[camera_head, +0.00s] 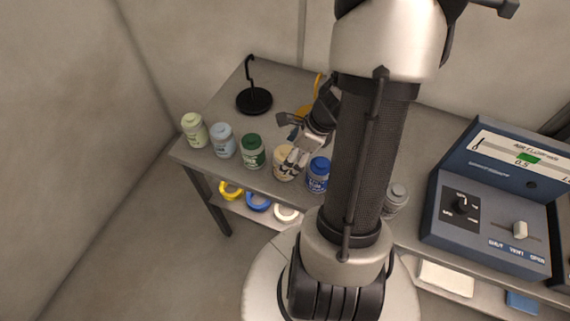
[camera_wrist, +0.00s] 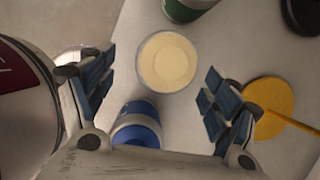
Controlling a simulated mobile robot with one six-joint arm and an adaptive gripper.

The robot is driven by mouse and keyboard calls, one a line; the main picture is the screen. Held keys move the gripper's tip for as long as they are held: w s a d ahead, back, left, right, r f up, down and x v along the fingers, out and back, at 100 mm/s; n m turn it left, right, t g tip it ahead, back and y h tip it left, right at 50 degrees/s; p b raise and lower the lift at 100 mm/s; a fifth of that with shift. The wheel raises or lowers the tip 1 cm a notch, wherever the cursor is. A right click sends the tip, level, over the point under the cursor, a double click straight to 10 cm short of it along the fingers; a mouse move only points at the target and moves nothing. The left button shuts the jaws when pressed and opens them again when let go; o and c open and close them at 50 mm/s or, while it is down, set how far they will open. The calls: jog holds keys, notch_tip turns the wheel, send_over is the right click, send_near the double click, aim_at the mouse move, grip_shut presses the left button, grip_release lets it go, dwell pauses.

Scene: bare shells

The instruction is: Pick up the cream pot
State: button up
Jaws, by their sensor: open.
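The cream pot (camera_head: 284,168) stands on the grey table between a green pot and a blue pot, partly covered by my gripper in the head view. In the wrist view the cream pot (camera_wrist: 166,62) shows from above as a round pale lid, just beyond the fingertips and between their lines. My gripper (camera_head: 294,150) is over the row of pots near the cream pot. In the wrist view my gripper (camera_wrist: 158,90) is open, with nothing between its fingers that I can see held.
The blue pot (camera_head: 317,174) stands close right of the cream pot, the green pot (camera_head: 252,151) to its left. Pale blue (camera_head: 223,141) and pale green (camera_head: 195,130) pots stand farther left. A yellow disc (camera_wrist: 268,108) and a black hook stand (camera_head: 254,100) are behind. A control box (camera_head: 490,200) is right.

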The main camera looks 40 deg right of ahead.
jog(key=b+x, duration=0.2)
jog(key=x, duration=0.3)
jog(key=shift+w+b, duration=0.35)
jog(key=shift+b, duration=0.05)
jog(key=shift+r, duration=0.1)
jog(key=shift+c, duration=0.3)
jog(key=c, duration=1.3)
